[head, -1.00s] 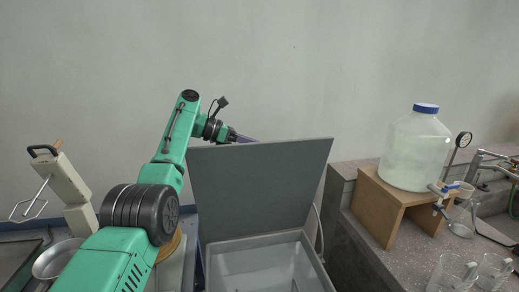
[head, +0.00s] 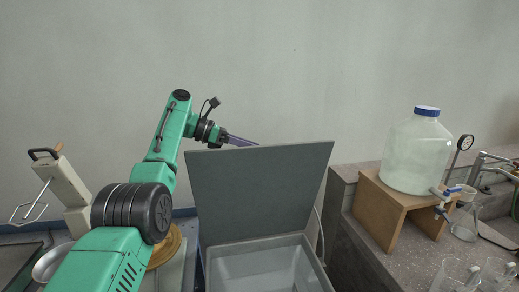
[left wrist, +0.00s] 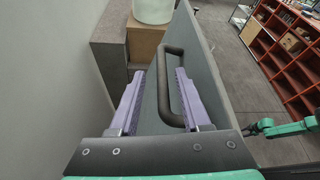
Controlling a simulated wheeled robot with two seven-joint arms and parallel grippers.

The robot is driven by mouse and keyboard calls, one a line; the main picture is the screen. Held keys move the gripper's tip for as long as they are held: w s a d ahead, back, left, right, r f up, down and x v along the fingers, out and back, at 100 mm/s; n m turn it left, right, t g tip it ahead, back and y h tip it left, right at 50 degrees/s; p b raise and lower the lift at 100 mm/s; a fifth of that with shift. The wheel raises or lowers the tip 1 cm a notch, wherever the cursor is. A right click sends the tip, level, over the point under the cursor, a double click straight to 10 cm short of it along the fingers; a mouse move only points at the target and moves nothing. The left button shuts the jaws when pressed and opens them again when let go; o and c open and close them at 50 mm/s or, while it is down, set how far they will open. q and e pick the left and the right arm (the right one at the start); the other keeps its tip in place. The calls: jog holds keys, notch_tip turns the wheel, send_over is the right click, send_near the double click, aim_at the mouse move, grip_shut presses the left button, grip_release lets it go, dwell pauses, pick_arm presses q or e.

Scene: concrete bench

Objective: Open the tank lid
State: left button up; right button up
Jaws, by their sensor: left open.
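The tank (head: 216,266) is a grey open-topped box at the bottom centre of the head view. Its flat grey lid (head: 262,190) stands raised, close to upright, along the back. My left gripper (head: 250,143) is behind the lid's top edge, with a purple finger showing. In the left wrist view the lid (left wrist: 204,72) shows at a steep slant with its dark bar handle (left wrist: 166,85). There my left gripper (left wrist: 153,85) is open. Its fingers are either side of the lid's handle in the picture; contact cannot be told.
A water bottle (head: 417,155) stands on a wooden stand (head: 383,210) on the stone bench at right, with glass beakers (head: 455,275) in front. A beige device (head: 62,180) and metal pan (head: 50,262) are at left. The wall behind is bare.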

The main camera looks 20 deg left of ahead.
pick_arm(q)
jog(key=p+v, duration=0.9)
jog(key=v, duration=0.3)
jog(key=shift+a+f, duration=0.15)
jog(key=shift+a, duration=0.05)
